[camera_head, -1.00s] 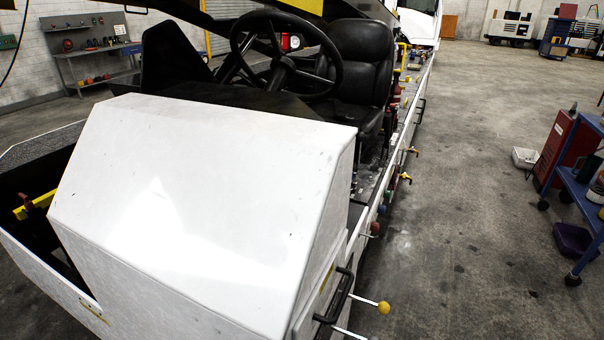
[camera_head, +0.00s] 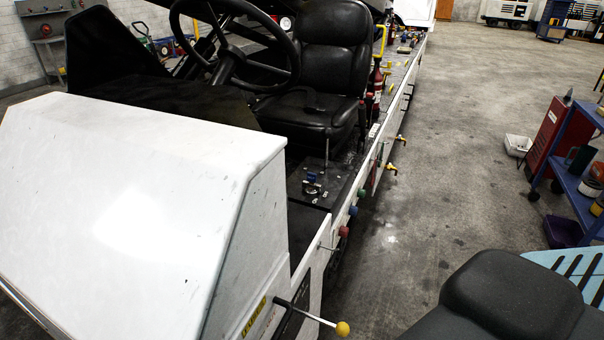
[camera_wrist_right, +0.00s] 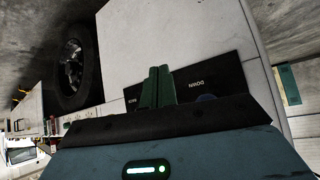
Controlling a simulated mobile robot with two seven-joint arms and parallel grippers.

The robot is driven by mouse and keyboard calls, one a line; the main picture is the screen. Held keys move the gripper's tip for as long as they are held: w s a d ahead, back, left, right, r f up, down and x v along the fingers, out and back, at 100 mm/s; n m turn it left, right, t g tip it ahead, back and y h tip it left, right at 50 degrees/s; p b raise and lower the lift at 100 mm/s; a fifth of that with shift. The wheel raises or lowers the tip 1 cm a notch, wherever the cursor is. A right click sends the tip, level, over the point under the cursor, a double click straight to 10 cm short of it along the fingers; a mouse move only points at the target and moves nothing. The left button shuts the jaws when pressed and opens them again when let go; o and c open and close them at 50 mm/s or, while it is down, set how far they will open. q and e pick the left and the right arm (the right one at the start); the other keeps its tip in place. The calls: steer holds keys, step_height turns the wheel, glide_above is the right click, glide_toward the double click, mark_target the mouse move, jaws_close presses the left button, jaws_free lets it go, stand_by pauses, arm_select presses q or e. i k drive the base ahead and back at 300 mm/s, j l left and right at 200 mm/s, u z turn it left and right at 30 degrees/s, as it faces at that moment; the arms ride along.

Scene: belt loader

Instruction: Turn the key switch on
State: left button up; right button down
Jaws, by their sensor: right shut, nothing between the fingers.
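I cannot make out the key switch with certainty. In the head view, a small metal and blue fitting (camera_head: 312,184) sits on the black console between the seat and the white side; it is too small to name surely. In the right wrist view, my right gripper (camera_wrist_right: 158,86) has its two green fingers shut together and empty. Behind them is a black panel (camera_wrist_right: 222,80) with white lettering, one word reading DOWN. The gripper is not visible in the head view, and my left gripper is in neither view.
The white cowl (camera_head: 130,210), steering wheel (camera_head: 232,50) and black seat (camera_head: 322,70) fill the left. A yellow-knobbed lever (camera_head: 342,328) and coloured knobs stick out from the loader's side. A blue cart (camera_head: 572,180) stands right. The floor between is clear.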

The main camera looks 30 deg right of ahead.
mark_target(310, 189)
steer(key=l+u, duration=0.25)
steer(key=l, duration=0.65)
steer(key=l+u, duration=0.3)
steer(key=l, duration=1.6)
steer(key=k+l, duration=0.15)
steer(key=l, duration=1.7)
steer(key=k+u, duration=0.05)
